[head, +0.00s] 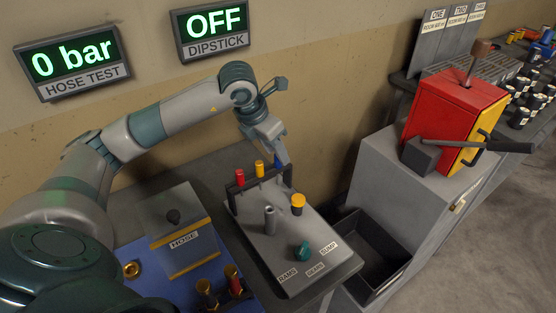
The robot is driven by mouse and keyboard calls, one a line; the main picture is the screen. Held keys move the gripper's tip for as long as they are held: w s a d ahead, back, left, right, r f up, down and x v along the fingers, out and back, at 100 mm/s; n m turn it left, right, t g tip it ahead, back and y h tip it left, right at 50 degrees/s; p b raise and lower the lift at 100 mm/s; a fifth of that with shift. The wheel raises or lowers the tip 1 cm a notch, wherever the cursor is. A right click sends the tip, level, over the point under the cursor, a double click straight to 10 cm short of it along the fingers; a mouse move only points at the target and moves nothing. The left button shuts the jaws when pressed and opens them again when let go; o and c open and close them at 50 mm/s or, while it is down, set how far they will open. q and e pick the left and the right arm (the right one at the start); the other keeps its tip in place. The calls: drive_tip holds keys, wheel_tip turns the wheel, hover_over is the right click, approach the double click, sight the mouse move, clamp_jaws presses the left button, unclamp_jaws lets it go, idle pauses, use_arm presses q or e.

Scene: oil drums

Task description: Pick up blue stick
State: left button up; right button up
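The blue stick (278,168) stands at the right end of a small dark rack (232,189) on a grey panel, and is mostly hidden by my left gripper. The yellow stick (259,168) and the red stick (239,177) stand to its left in the same rack. My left gripper (283,158) reaches down from above, with its fingertips at the blue stick. I cannot tell whether its fingers are open or shut on the stick. My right gripper is not in view.
The grey panel (250,240) also carries a grey post (269,220), a yellow-capped post (298,203) and a green knob (303,251). A black bin (367,252) lies to the right. A red and yellow box (452,115) with a lever stands on a grey cabinet.

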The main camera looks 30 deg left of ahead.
use_arm(q)
drive_tip(key=shift+p+x, duration=0.35)
drive_tip(key=shift+x, duration=1.15)
clamp_jaws()
